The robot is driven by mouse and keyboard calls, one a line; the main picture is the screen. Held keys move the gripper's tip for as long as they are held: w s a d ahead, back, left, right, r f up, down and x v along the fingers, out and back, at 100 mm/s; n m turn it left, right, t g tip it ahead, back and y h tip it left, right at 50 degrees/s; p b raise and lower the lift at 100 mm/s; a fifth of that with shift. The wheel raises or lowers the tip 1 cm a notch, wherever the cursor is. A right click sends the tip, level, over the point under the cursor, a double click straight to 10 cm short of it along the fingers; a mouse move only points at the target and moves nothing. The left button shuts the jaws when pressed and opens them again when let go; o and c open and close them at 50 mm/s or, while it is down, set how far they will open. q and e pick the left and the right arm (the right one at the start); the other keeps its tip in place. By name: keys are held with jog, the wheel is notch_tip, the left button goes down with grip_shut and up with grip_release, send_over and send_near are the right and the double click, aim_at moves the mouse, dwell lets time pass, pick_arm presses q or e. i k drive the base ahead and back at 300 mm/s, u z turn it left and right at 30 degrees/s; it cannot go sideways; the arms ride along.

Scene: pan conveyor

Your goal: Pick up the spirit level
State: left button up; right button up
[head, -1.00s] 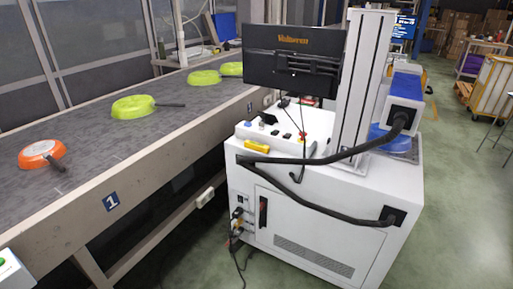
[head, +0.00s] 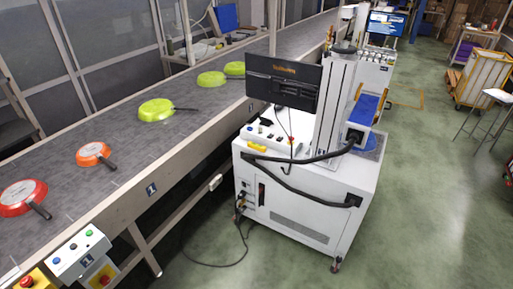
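A small yellow bar (head: 257,147), which looks like the spirit level, lies on the white top of a wheeled machine cabinet (head: 300,180), near its front left edge. It is small in the head view, and I cannot make out its vials. Neither of my grippers is in view.
A conveyor (head: 110,190) runs along the left, carrying red, orange and green pans (head: 157,110). A monitor (head: 283,80) and a grey column (head: 332,105) stand on the cabinet. A button box (head: 80,254) is at lower left. A black cable lies on the floor.

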aim_at(251, 144)
jog(key=z, duration=0.1)
jog(key=i, duration=0.95)
jog(key=u, duration=0.15)
